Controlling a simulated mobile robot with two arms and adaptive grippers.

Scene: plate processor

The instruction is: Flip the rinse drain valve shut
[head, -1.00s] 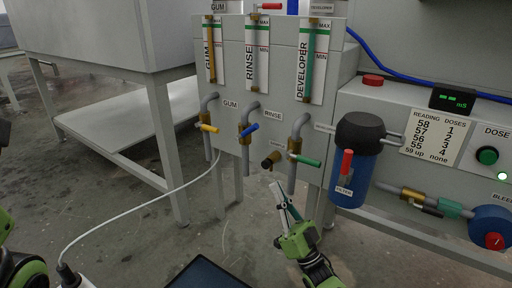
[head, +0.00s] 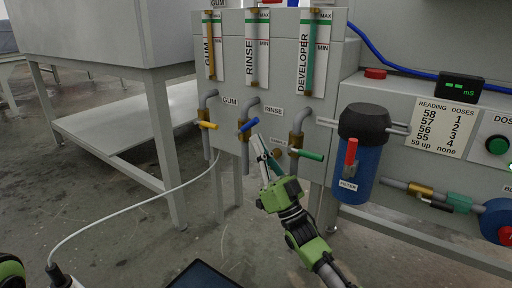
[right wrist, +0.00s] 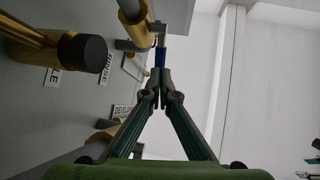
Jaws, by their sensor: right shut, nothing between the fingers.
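The rinse drain valve's blue lever (head: 249,125) sits on a brass body (head: 243,134) on the grey pipe under the RINSE gauge. The lever sticks out to the right and slightly upward, across the pipe. My right gripper (head: 258,142) is shut and empty, with its tips just below and right of the blue lever. In the right wrist view the closed fingertips (right wrist: 166,76) point at the end of the blue lever (right wrist: 160,57), very close; I cannot tell whether they touch. Only a green and black part of my left arm shows at the lower left; its gripper is out of view.
The yellow gum lever (head: 207,125) is to the left and the green developer lever (head: 309,155) to the right. A sample valve (head: 277,153) is beside my right gripper. A blue filter (head: 355,172) stands farther right. A white cable (head: 130,204) crosses the left foreground.

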